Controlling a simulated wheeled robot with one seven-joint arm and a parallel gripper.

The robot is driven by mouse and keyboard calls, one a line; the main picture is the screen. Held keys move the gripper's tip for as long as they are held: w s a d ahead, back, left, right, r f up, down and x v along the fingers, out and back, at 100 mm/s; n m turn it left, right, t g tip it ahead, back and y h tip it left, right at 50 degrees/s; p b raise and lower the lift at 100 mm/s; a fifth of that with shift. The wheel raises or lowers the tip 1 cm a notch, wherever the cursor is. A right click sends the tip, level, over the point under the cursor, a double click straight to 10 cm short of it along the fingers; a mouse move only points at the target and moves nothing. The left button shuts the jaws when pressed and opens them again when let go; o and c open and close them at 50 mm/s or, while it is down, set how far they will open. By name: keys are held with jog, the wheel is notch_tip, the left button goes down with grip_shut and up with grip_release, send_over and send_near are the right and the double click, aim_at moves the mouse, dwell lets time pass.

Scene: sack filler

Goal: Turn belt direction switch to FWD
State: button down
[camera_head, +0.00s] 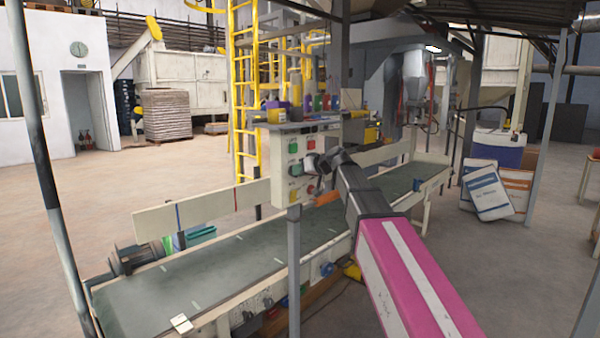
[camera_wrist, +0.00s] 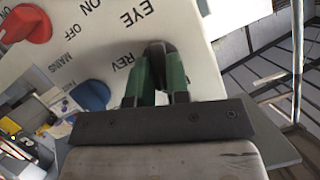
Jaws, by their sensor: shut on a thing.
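The cream control panel (camera_head: 283,160) stands over the conveyor in the head view. My gripper (camera_head: 317,163) reaches the right part of its face. In the wrist view, the green fingers of my gripper (camera_wrist: 163,60) are close together against the panel, beside the printed REV label (camera_wrist: 123,60). They are shut on the belt direction switch, which they hide almost wholly; its pointing direction cannot be read. The FWD label cannot be made out.
A blue knob (camera_wrist: 91,95) and a red knob (camera_wrist: 26,23) sit on the panel near my gripper. The green conveyor belt (camera_head: 215,270) runs below the panel. A grey post (camera_head: 294,270) stands in front. Sacks (camera_head: 487,194) stand at the right.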

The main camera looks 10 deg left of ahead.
jog(key=shift+s+a+n+t+h, duration=0.15)
jog(key=shift+n+t+h, duration=0.3)
jog(key=shift+n, duration=0.65)
jog(key=c, duration=1.1)
grip_release()
jog(key=v, duration=1)
jog(key=shift+s+r, duration=0.15)
jog(key=shift+s, duration=0.1)
jog(key=shift+d, duration=0.25)
